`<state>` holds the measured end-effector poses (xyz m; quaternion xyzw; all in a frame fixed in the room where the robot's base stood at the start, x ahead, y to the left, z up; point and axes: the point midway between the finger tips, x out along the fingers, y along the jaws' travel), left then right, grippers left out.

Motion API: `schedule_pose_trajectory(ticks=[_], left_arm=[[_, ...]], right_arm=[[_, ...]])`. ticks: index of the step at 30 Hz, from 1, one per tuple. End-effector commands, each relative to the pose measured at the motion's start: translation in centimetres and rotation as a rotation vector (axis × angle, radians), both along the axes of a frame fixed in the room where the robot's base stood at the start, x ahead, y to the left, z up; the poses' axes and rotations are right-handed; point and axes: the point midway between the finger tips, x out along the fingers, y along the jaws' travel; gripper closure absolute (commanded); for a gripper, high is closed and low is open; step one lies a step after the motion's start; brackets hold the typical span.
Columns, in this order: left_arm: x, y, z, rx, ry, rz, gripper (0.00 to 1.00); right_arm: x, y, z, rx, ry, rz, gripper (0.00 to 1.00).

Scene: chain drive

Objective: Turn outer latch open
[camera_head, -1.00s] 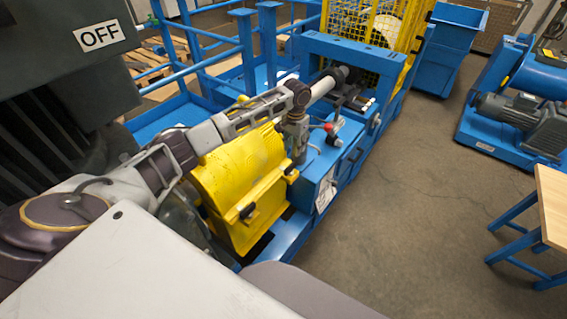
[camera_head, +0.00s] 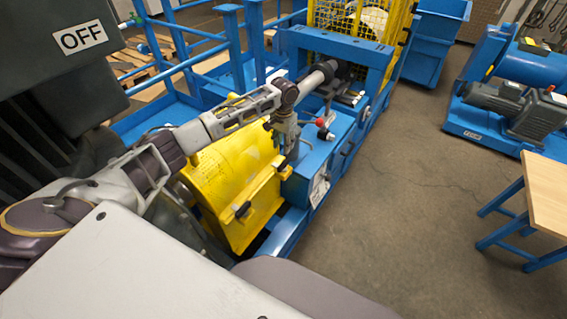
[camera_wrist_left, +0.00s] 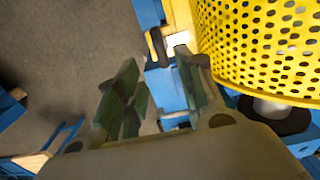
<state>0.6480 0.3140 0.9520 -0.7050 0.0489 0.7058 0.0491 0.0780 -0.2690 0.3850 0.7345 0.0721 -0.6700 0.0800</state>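The yellow perforated guard (camera_head: 232,180) sits on the blue machine frame, with a black latch (camera_head: 243,211) on its outer edge. A second dark latch part (camera_head: 286,171) shows at the guard's far end, just below my left gripper (camera_head: 288,152). The left gripper points down there, partly hidden by its own arm. In the left wrist view, the gripper's dark green fingers (camera_wrist_left: 155,82) are apart with nothing between them. A black latch handle (camera_wrist_left: 157,47) and yellow bracket lie beyond the fingertips, beside the guard (camera_wrist_left: 262,45). I cannot tell whether they touch. My right gripper is not in view.
A red knob (camera_head: 321,122) stands on the blue frame just right of the left gripper. A blue portal frame (camera_head: 340,45) and yellow cage (camera_head: 390,22) stand behind. A wooden-topped stool (camera_head: 545,195) is at right. The floor between is clear.

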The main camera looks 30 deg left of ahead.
Motion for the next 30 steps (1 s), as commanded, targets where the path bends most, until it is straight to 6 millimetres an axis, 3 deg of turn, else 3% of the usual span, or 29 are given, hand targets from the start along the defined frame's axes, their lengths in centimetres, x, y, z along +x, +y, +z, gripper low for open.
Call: schedule_pose_trajectory(ticks=[9,21,30], left_arm=[[0.0,0.0,-4.1,0.0,0.002,0.001,0.62],[0.0,0.0,-9.3,0.0,0.001,0.001,0.62],[0.0,0.0,-11.5,0.0,0.0,0.0,0.62]], right_arm=[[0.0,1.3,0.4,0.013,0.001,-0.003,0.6],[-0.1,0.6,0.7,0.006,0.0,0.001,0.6],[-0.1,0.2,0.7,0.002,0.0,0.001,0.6]])
